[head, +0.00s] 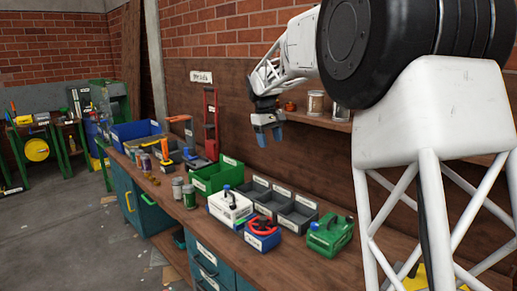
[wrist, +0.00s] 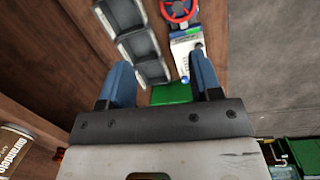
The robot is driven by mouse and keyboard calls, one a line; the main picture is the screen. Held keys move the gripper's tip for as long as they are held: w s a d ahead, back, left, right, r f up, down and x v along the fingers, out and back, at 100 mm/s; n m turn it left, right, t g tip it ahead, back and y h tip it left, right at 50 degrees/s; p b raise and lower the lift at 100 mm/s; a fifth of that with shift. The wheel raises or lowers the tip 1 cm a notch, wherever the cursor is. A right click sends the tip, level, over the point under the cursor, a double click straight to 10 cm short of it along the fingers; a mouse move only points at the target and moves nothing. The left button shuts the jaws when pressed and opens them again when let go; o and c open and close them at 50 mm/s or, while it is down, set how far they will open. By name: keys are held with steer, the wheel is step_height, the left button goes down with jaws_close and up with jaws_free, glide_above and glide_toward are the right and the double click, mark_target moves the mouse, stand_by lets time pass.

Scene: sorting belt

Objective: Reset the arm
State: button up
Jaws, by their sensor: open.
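My gripper (head: 267,138) hangs in the air above the workbench, in front of the wooden back panel, with its blue fingers pointing down. In the wrist view my gripper (wrist: 160,68) has its two blue fingers well apart and nothing between them. Below the fingers lie grey divided bins (wrist: 137,42), a white box (wrist: 184,48) and part of a green bin (wrist: 172,93). The head view also shows the grey bins (head: 298,214) and the white box (head: 228,206) on the bench, apart from the gripper.
A shelf with jars (head: 316,104) is close to the right of my gripper. A red tool (head: 210,122) stands upright against the panel at left. A green case (head: 330,235) and a box with a red wheel (head: 263,232) stand on the workbench (head: 215,237).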

steer(key=s+d+m, duration=0.1)
steer(key=s+d, duration=0.2)
steer(key=s, duration=0.6)
steer(key=s+d+r+m+t+y, duration=0.1)
steer(key=s+d, duration=0.3)
steer(key=s, duration=0.5)
steer(key=s+d+m, duration=0.1)
steer(key=s+d, duration=0.2)
steer(key=s, duration=0.7)
steer(key=s+d+f+m, duration=0.1)
steer(key=s+f, duration=0.3)
steer(key=s, duration=0.5)
steer(key=s+d+f+m+t, duration=0.1)
steer(key=s+f, duration=0.3)
steer(key=s, duration=0.5)
steer(key=s+d+f+m+t, duration=0.1)
steer(key=s+f, duration=0.3)
steer(key=s, duration=0.5)
steer(key=shift+s+d+f+m+y, duration=0.15)
steer(key=shift+d+m+y, duration=0.15)
steer(key=shift+d+m, duration=0.4)
steer(key=shift+d, duration=0.1)
